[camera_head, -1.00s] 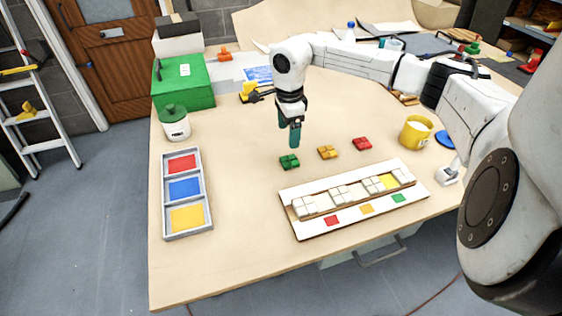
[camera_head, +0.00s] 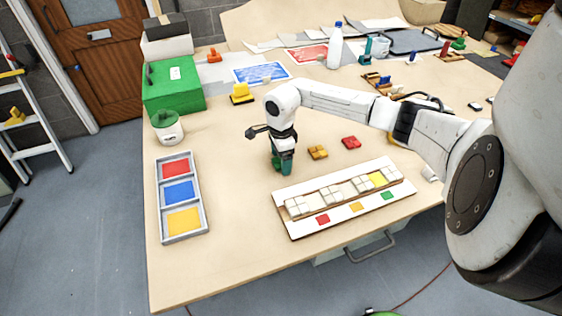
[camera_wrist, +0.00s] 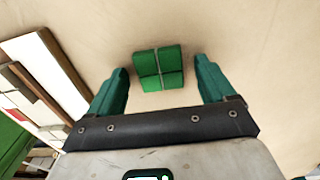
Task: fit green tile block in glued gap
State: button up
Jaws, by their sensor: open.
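The green tile block (camera_wrist: 158,69) lies on the bench between the two teal fingers of my gripper (camera_wrist: 160,85) in the wrist view. Bare bench shows between the block and each finger. In the head view my gripper (camera_head: 283,168) points down at the block, which it mostly hides. The mosaic panel (camera_head: 300,229) lies to the right and nearer the bench edge. It carries a row of white tile blocks (camera_head: 331,193) with gaps between them, and a yellow patch (camera_head: 378,179) shows near its right end. Red, yellow and green squares (camera_head: 387,195) mark its front strip.
A yellow tile block (camera_head: 317,152) and a red tile block (camera_head: 351,142) lie right of my gripper. A grey tray (camera_head: 162,205) with red, blue and yellow sections lies at the left. A green box (camera_head: 172,96) and white jar (camera_head: 167,128) stand behind it.

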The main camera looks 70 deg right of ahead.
jog(key=shift+c, duration=0.2)
jog(key=c, duration=1.1)
jog(key=shift+r, duration=0.1)
jog(key=shift+c, duration=0.2)
